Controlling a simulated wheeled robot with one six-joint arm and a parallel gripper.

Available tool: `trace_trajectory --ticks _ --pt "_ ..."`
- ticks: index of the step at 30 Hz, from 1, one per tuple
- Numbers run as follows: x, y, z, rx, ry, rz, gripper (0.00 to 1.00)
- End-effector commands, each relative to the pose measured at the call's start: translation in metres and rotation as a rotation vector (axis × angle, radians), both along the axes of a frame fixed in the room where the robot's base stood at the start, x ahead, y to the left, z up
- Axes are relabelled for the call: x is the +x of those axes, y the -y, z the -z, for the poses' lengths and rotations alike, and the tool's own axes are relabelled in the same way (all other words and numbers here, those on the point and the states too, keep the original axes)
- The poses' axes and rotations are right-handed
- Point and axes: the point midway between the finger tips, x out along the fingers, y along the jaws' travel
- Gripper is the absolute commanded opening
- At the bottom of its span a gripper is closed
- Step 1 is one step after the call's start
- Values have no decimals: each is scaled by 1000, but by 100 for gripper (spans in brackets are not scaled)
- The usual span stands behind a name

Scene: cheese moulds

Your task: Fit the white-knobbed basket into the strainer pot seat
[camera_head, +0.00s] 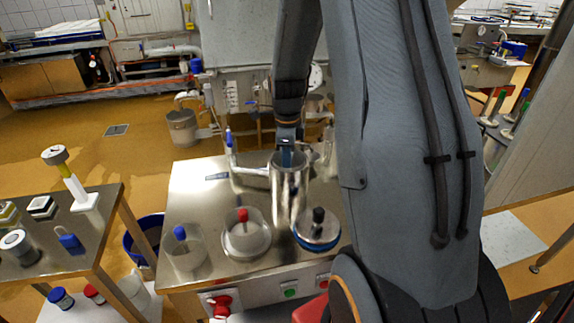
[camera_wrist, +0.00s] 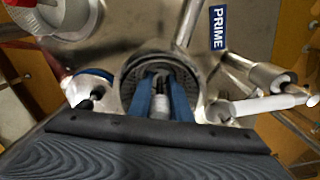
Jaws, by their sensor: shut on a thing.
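My gripper (camera_head: 287,158) points down into the mouth of a tall shiny metal pot (camera_head: 289,200) on the steel table. In the wrist view the blue fingers of my gripper (camera_wrist: 160,98) are closed around a pale knob (camera_wrist: 160,107), the knob of the white-knobbed basket. A round perforated surface (camera_wrist: 189,82) shows around the fingers, inside the dark round rim of the pot. In the head view the basket is hidden by the pot wall and my fingers. How deep it sits, and whether it touches the seat, I cannot tell.
Vessels with a blue knob (camera_head: 180,233), a red knob (camera_head: 242,215) and a black knob (camera_head: 318,214) stand in front of the pot, close by. A pipe with a blue handle (camera_head: 229,139) rises behind left. The steel table (camera_head: 195,185) is bare at back left.

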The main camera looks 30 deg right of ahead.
Motion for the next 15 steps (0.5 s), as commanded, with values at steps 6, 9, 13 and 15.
trace_trajectory --ticks 6,9,13,15 --pt "0 0 6 1 -1 0 0" --pt "0 0 8 1 -1 0 0" --pt "0 0 11 1 -1 0 0" --pt "0 0 12 1 -1 0 0"
